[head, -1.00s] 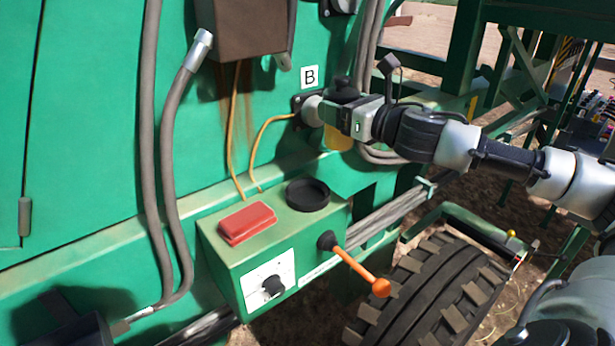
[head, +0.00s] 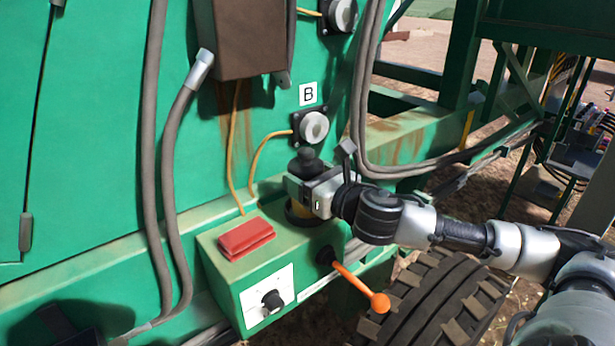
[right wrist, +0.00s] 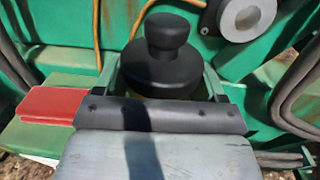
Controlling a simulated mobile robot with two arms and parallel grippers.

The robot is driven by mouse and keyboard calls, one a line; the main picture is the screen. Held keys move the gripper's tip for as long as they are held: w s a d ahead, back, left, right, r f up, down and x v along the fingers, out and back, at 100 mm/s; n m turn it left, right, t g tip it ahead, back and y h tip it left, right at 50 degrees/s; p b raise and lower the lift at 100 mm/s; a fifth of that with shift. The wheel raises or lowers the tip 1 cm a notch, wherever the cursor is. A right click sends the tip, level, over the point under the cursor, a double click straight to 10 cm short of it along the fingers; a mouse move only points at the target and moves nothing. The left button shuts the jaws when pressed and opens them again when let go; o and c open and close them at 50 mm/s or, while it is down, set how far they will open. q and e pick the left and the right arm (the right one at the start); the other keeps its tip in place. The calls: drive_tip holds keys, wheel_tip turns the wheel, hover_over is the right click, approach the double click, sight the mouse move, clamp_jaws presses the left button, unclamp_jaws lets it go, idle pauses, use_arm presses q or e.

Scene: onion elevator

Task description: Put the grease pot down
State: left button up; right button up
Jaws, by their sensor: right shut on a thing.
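The grease pot (right wrist: 163,68) has a black lid with a round knob; in the head view the knob (head: 306,160) shows above my gripper, and a bit of yellow body shows below. My right gripper (head: 304,192) is shut on the pot, and the pot looks upright. It is low over the black round holder (head: 300,216) on top of the green control box (head: 225,258). I cannot tell whether the pot's base touches the holder. My left gripper is not in view.
A red block (head: 246,238) lies left of the holder; it also shows in the right wrist view (right wrist: 50,105). An orange lever (head: 360,285) sticks out of the box front. The grey-white socket (head: 314,127) beneath label B is just above the pot. Grey hoses hang at both sides.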

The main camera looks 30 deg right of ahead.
drive_tip(key=o, duration=1)
drive_tip(key=shift+f, duration=0.1)
